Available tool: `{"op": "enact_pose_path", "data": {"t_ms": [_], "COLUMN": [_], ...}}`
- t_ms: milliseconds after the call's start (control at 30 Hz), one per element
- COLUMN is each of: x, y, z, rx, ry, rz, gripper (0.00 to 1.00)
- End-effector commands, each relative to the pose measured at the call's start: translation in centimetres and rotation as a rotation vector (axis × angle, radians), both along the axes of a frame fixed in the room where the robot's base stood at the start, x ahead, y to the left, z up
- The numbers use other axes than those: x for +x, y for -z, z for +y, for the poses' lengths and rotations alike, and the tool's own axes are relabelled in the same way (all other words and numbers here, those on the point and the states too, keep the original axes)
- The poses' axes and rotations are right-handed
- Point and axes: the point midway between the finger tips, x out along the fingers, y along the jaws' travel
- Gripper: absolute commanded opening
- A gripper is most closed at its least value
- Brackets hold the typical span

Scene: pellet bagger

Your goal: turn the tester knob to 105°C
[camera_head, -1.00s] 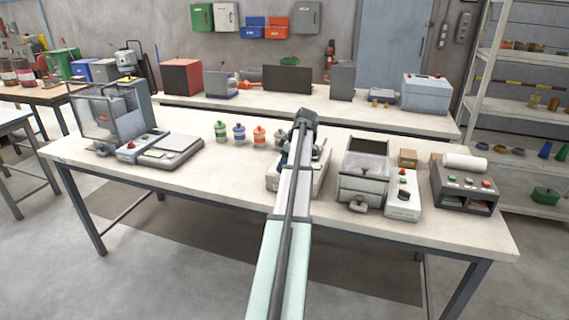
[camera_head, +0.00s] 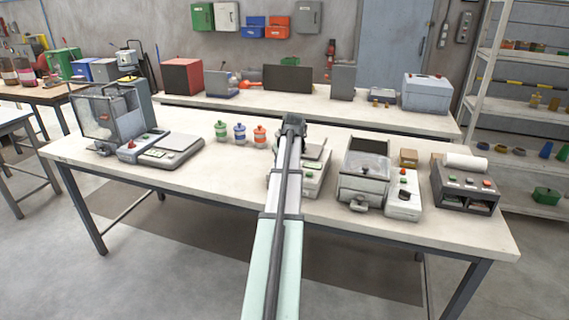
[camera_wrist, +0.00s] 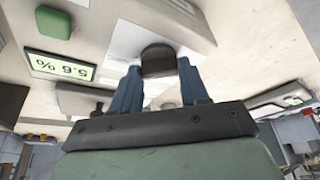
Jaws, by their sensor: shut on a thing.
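The tester (camera_head: 313,182) stands on the front table, partly covered by my arm in the head view. In the wrist view its pale body (camera_wrist: 120,40) fills the upper part, with a green display (camera_wrist: 60,66) showing a percent reading upside down. A dark knob (camera_wrist: 158,58) sits on the tester's face. My gripper (camera_wrist: 160,68) has its two blue fingers on either side of this knob, shut on it. The knob's pointer and temperature marks cannot be made out.
A hopper-like device (camera_head: 363,185) and a control box (camera_head: 403,195) stand right of the tester. Three small jars (camera_head: 239,133) and a scale (camera_head: 170,150) stand to its left. The table (camera_head: 205,185) is clear in front of the scale.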

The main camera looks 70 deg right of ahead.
Motion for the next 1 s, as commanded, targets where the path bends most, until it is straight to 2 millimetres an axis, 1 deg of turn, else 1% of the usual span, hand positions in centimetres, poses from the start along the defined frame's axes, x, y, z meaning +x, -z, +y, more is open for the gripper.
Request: {"op": "enact_pose_path", "data": {"t_ms": [200,400,933,967,1000], "x": [0.06,0.09,0.07,0.07,0.07], "y": [0.00,-0.01,-0.01,-0.01,-0.01], "z": [0.09,0.08,0.08,0.07,0.07], "rx": [0.000,0.001,0.002,0.002,0.002], "ry": [0.118,0.179,0.203,0.203,0.203], "rz": [0.000,0.000,0.000,0.000,0.000], "gripper": [0.14,0.14,0.14,0.46,0.49]}}
